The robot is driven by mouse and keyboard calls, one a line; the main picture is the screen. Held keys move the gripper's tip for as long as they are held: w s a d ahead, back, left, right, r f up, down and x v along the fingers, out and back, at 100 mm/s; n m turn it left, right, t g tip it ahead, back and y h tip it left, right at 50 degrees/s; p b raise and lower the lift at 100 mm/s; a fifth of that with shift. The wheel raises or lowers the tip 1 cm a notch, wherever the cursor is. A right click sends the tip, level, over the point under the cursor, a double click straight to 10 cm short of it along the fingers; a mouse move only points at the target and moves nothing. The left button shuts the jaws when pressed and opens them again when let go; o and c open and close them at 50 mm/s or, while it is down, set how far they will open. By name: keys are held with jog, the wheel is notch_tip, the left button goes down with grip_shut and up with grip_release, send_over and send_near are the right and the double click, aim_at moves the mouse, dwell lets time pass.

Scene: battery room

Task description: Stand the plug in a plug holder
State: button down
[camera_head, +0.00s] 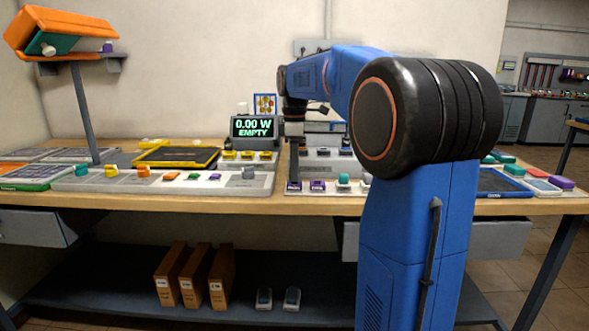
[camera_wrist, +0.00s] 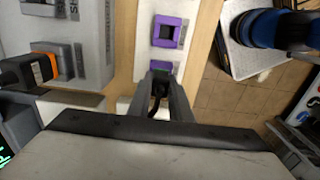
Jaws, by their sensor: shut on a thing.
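My gripper (camera_head: 293,168) points down over the front strip of the bench, right of the small display. In the wrist view its fingers (camera_wrist: 160,90) are shut on a dark plug (camera_wrist: 157,87), mostly hidden between them. A purple plug holder (camera_wrist: 167,32) with a square opening lies just beyond the fingertips. A second purple holder (camera_wrist: 161,66) is partly covered by the fingertips, close to the plug; I cannot tell whether they touch. In the head view two purple holders (camera_head: 317,186) sit side by side at the bench's front edge, below my gripper.
A display (camera_head: 254,127) reading "0.00 W EMPTY" stands behind. A grey strip (camera_head: 130,183) with several coloured pieces lies left. In the wrist view an orange-and-black piece (camera_wrist: 30,70) stands left. Teal and purple pieces (camera_head: 562,182) lie far right. A shelf (camera_head: 75,57) rises at left.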

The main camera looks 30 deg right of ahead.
jog(key=shift+f, duration=0.4)
jog(key=c, duration=1.9)
grip_release()
jog(key=shift+r, duration=5.5)
